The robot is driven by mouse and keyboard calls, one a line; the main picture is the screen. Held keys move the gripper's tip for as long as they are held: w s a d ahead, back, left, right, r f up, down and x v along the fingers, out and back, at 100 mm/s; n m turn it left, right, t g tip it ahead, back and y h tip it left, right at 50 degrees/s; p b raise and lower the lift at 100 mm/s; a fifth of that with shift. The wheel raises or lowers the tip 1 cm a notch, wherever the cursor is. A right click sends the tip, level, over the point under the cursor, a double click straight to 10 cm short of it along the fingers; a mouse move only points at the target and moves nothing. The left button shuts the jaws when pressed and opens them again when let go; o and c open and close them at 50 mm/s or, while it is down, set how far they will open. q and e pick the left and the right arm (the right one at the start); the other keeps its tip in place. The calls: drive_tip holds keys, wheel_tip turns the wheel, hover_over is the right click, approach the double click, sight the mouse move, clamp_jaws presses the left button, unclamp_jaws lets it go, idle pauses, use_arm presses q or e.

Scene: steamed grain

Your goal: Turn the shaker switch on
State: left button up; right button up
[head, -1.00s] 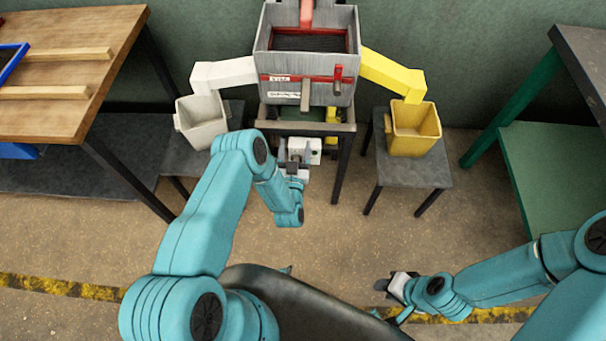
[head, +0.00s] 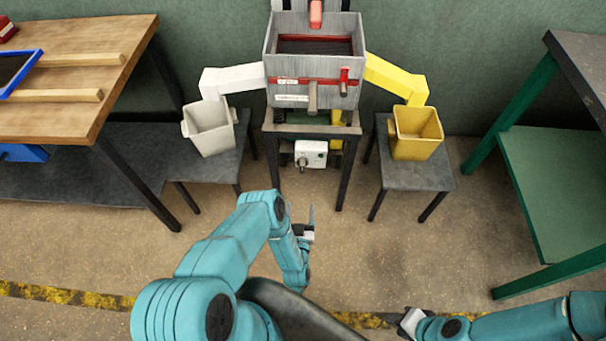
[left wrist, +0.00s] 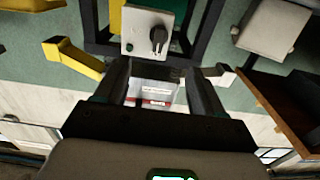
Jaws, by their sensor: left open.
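The white switch box (head: 311,153) hangs under the shaker stand, with a dark knob (head: 302,164) and a green spot on its face. In the left wrist view the box (left wrist: 137,22) is at the top, with its black knob (left wrist: 158,38) and green button (left wrist: 130,47). My left gripper (head: 311,217) is in front of and below the box, apart from it. Its fingers (left wrist: 160,85) are spread and empty in the left wrist view. My right gripper (head: 405,320) is at the lower right, far from the box; its fingers cannot be made out.
A white bin (head: 210,130) and a yellow bin (head: 415,147) stand on side stools. A wooden bench (head: 75,110) is at left, a green-framed table (head: 550,180) at right. The floor between is clear.

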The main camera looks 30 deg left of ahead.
use_arm(q)
drive_tip(key=b, duration=0.7)
approach(302, 172)
drive_tip(key=b+x, duration=0.9)
drive_tip(key=x, duration=0.1)
drive_tip(key=shift+w, duration=0.1)
drive_tip(key=c, duration=1)
